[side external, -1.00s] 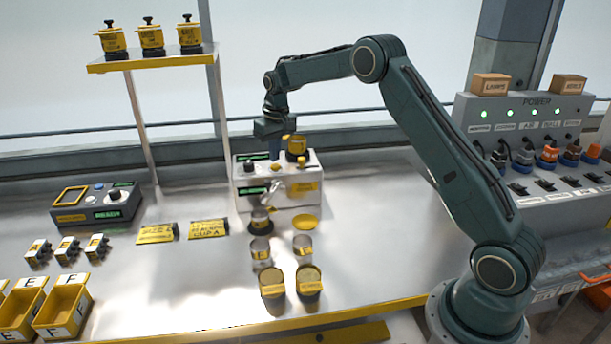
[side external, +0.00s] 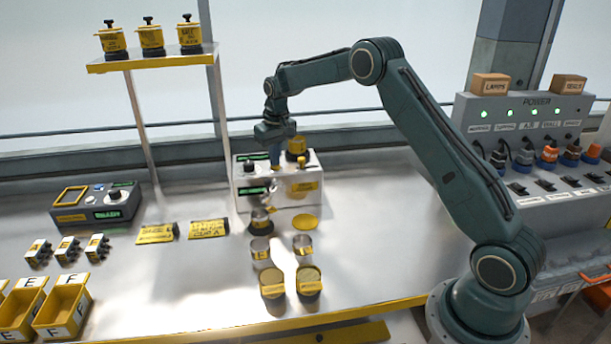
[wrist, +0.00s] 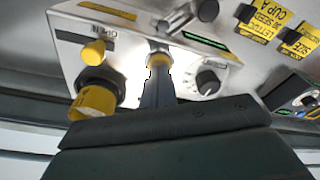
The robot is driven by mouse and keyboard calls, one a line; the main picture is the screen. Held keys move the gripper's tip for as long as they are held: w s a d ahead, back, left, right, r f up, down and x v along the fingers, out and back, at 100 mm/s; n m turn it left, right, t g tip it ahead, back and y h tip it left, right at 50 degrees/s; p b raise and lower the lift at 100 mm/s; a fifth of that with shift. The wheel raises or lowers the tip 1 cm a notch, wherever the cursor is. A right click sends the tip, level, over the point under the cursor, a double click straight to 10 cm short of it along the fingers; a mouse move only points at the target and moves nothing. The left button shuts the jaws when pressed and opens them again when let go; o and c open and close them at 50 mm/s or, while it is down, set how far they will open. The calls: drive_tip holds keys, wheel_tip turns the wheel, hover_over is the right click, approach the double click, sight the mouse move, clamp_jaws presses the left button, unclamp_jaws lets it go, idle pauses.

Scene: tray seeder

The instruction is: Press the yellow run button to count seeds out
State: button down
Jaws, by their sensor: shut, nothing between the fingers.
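The seeder (side external: 250,200) is a light box at the back middle of the bench, with a yellow hopper (side external: 296,146) on top. My gripper (side external: 276,168) points down over its top panel, fingers shut and empty. In the wrist view my fingertips (wrist: 158,68) are at the yellow run button (wrist: 161,59), which they partly cover. I cannot tell whether they touch it or press it down. A yellow knob (wrist: 94,52) sits to the left of the button, and a black dial (wrist: 207,82) to the right. The cup (side external: 261,216) stands in front of the seeder.
Several cups stand in front of the seeder, with a yellow disc (side external: 305,222) beside them. Yellow labels (side external: 208,229) and a grey control box (side external: 97,207) lie to the left. A shelf (side external: 150,60) holds yellow hoppers.

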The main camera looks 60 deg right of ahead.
drive_tip(key=shift+f, duration=0.2)
drive_tip(key=shift+r, duration=0.1)
idle(0.4)
wheel_tip(320, 180, up, 8)
idle(1.2)
